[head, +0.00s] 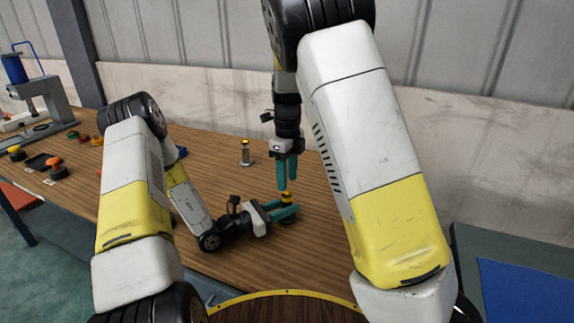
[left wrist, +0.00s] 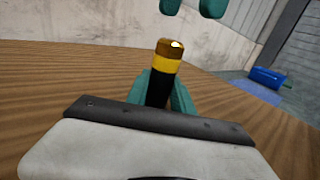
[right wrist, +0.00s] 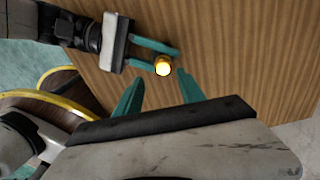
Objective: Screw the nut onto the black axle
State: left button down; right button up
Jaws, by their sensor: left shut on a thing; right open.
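The black axle (left wrist: 158,92) stands upright on the wooden table. My left gripper (head: 284,212), lying low and level, is shut on it. A yellow band (left wrist: 167,65) and a brass-coloured top (left wrist: 169,47), which looks like the nut, sit at the axle's upper end; I cannot tell how far the nut is threaded. My right gripper (head: 288,182) points straight down just above the axle, open and empty. In the right wrist view, the round golden top (right wrist: 162,68) shows near the gap between its open fingertips (right wrist: 160,77).
Several orange, yellow and black parts (head: 57,168) lie at the left, near a grey press-like machine (head: 50,105). The table around the axle is clear.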

jog(key=n, duration=0.7)
jog(key=shift+s+n, duration=0.15)
jog(key=shift+n, duration=0.15)
jog(key=n, duration=0.4)
jog(key=shift+r+n, duration=0.2)
jog(key=shift+n, duration=0.2)
jog(key=n, duration=0.5)
jog(key=shift+r, duration=0.25)
jog(key=n, duration=0.3)
jog(key=r+n, duration=0.1)
jog(key=n, duration=0.3)
jog(key=shift+r, duration=0.15)
jog(key=n, duration=0.4)
jog(key=shift+w+r+n, duration=0.3)
jog(key=shift+r, duration=0.1)
jog(key=n, duration=0.1)
jog(key=r+n, duration=0.1)
jog(key=n, duration=0.1)
jog(key=shift+w+n, duration=0.1)
jog(key=shift+n, duration=0.2)
jog(key=shift+f, duration=0.1)
jog(key=shift+f, duration=4)
